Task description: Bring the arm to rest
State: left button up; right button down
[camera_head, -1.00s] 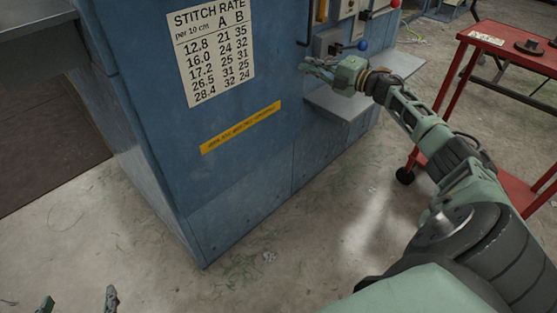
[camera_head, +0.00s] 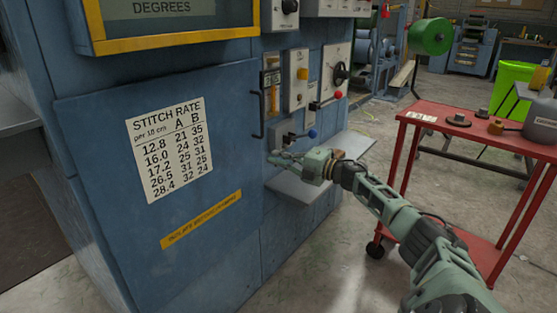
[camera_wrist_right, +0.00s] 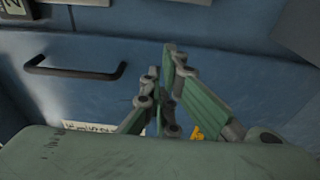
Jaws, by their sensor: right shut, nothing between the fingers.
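My right arm (camera_head: 385,202) reaches in from the lower right of the head view. Its right gripper (camera_head: 272,155) is shut and empty, in front of the blue machine (camera_head: 225,85), above a small grey shelf (camera_head: 300,190). The shut fingers (camera_wrist_right: 168,85) also show in the right wrist view, with the blue panel and its dark handle (camera_wrist_right: 75,70) beyond them. I cannot tell from the pictures how far the fingertips are from the panel. My left gripper is not in view.
A dark handle (camera_head: 257,115) is on the panel. A red trolley (camera_head: 470,135) stands to the right, carrying several objects. Bare floor lies between machine and trolley.

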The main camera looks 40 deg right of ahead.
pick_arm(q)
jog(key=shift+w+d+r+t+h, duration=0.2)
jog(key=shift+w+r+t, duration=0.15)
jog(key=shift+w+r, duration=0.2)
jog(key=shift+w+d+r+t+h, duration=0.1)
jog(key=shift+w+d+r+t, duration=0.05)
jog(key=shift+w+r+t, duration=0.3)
pick_arm(e)
jog(key=s+d, duration=0.5)
jog(key=d, duration=0.2)
jog(key=shift+d, duration=0.25)
